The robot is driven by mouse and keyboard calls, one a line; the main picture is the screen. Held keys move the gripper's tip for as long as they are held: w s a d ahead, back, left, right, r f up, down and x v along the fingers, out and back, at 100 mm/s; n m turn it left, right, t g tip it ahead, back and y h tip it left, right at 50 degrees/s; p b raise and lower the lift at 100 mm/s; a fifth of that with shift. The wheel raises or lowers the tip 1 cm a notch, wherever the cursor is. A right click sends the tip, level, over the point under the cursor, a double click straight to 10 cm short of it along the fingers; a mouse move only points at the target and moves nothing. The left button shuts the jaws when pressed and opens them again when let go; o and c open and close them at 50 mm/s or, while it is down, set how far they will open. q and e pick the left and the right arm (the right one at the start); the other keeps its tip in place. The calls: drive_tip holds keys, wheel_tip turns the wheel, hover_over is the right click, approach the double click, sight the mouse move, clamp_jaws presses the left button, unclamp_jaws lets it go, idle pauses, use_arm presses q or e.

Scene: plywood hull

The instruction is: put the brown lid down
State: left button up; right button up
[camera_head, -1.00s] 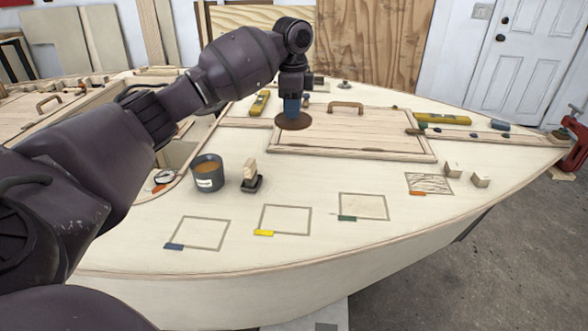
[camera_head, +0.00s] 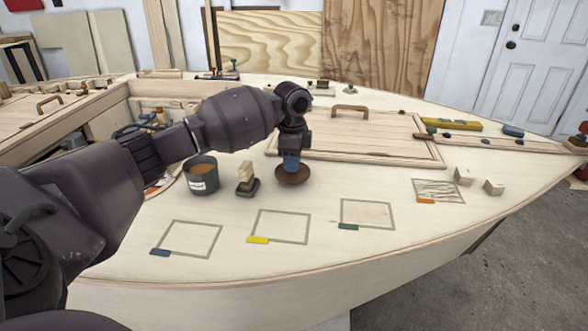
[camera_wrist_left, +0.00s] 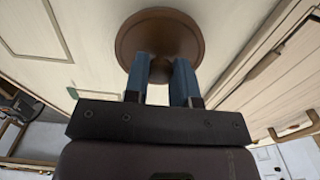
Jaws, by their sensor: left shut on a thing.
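The brown lid (camera_head: 293,175) is a round disc at the end of my left gripper (camera_head: 291,163), over the pale deck to the right of the dark pot. In the left wrist view the lid (camera_wrist_left: 160,35) shows with a small knob, and the blue fingers of my left gripper (camera_wrist_left: 160,75) are shut on that knob. The lid looks level and low over the deck. I cannot tell whether it touches the wood. My right gripper is not in view.
The dark pot (camera_head: 201,178) with orange-brown contents stands uncovered to the left. A block on a dark base (camera_head: 246,178) stands between pot and lid. Behind is a raised hatch (camera_head: 350,135) with a handle. Several outlined squares with coloured tabs lie in front, and bare deck surrounds the lid.

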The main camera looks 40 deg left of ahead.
use_arm(q)
wheel_tip(320, 180, down, 3)
drive_tip(key=shift+r, duration=0.4)
drive_tip(key=shift+f, duration=0.1)
drive_tip(key=o, duration=0.9)
wheel_tip(320, 180, up, 12)
drive_tip(key=p, duration=0.2)
drive_tip(key=shift+p, duration=0.35)
